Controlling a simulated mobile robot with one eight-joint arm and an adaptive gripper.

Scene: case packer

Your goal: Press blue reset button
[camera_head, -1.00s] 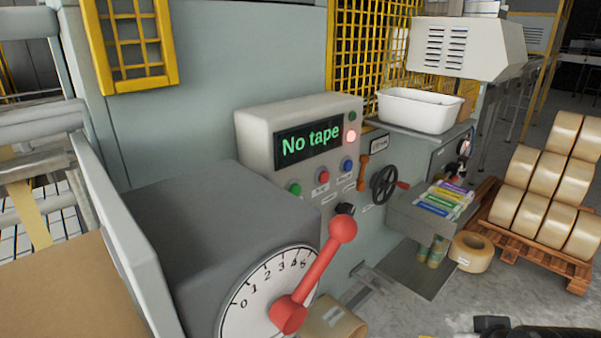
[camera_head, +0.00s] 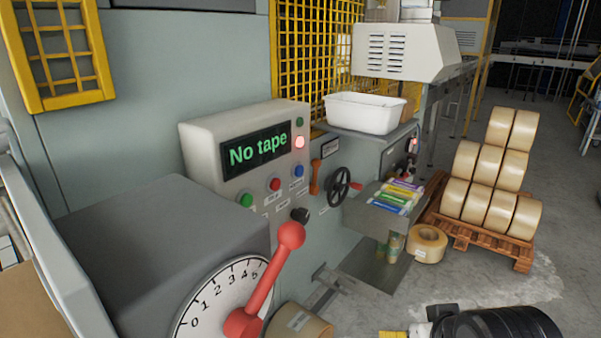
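The blue button (camera_head: 298,171) sits at the right end of a row on the grey control box (camera_head: 200,150), beside a red button (camera_head: 274,184) and a green button (camera_head: 246,199). The display (camera_head: 256,149) above the row reads "No tape". A lit pinkish lamp (camera_head: 299,142) is above the blue button. A dark part of my arm (camera_head: 497,325) shows at the bottom right edge, well apart from the control box.
A red lever (camera_head: 268,281) on a numbered dial juts out in front of the box. A black handwheel (camera_head: 339,186) and an orange handle (camera_head: 315,177) are right of the buttons. A pallet (camera_head: 480,235) of tape rolls stands at the right. Floor between is partly clear.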

